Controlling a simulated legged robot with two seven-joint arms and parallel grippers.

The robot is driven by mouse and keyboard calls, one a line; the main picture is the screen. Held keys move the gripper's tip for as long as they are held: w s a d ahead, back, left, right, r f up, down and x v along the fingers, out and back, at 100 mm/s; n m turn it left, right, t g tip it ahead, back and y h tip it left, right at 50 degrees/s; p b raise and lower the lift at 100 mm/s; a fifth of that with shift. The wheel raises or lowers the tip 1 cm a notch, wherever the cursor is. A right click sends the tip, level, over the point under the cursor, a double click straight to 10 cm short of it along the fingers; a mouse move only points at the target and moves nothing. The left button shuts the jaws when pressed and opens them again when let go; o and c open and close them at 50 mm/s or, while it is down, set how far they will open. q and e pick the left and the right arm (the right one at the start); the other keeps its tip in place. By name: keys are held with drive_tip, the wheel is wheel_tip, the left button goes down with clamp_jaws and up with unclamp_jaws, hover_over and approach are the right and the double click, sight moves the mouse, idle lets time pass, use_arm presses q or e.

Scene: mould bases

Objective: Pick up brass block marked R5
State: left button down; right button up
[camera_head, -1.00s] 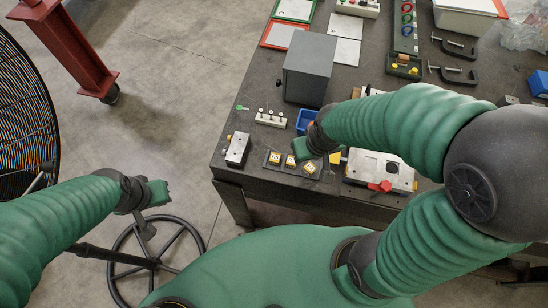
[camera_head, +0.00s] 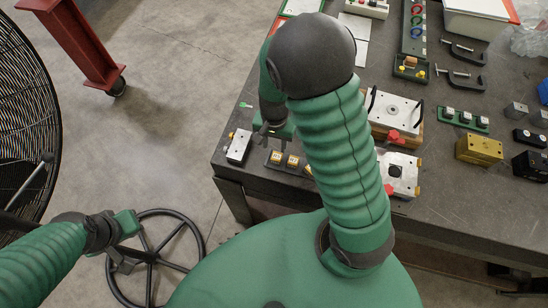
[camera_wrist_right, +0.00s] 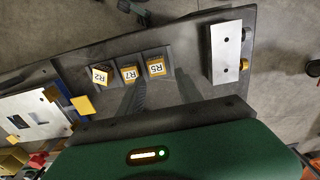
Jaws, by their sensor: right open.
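The brass block marked R5 (camera_wrist_right: 157,68) sits in the dark tray, at the right end of a row in the right wrist view, its label upside down. In the head view it is the leftmost block (camera_head: 277,158). Beside it are the R7 block (camera_wrist_right: 129,73) and the R2 block (camera_wrist_right: 102,76). My right gripper (camera_head: 266,134) is open and empty above the table, just behind the tray in the head view. Its dark fingers show below the blocks in the wrist view. My left gripper (camera_head: 128,224) hangs off the table at the left; its jaws are unclear.
A silver block (camera_head: 238,147) stands left of the tray, near the table's corner. Metal mould plates (camera_head: 398,173) lie to the right, beyond my right arm. Several brass and dark blocks, clamps (camera_head: 460,78) and a white bin (camera_head: 480,16) are farther right and back.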

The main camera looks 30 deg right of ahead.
sight(277, 154)
drive_tip(key=f, duration=0.2)
drive_tip(key=d+f, duration=0.1)
drive_tip(key=f, duration=0.5)
drive_tip(key=shift+d+p, duration=0.15)
drive_tip(key=shift+p, duration=0.25)
drive_tip(key=shift+r, duration=0.1)
drive_tip(key=shift+c, duration=0.4)
drive_tip(key=shift+a, duration=0.3)
drive_tip(key=c, duration=0.5)
clamp_jaws()
drive_tip(key=shift+d, duration=0.2)
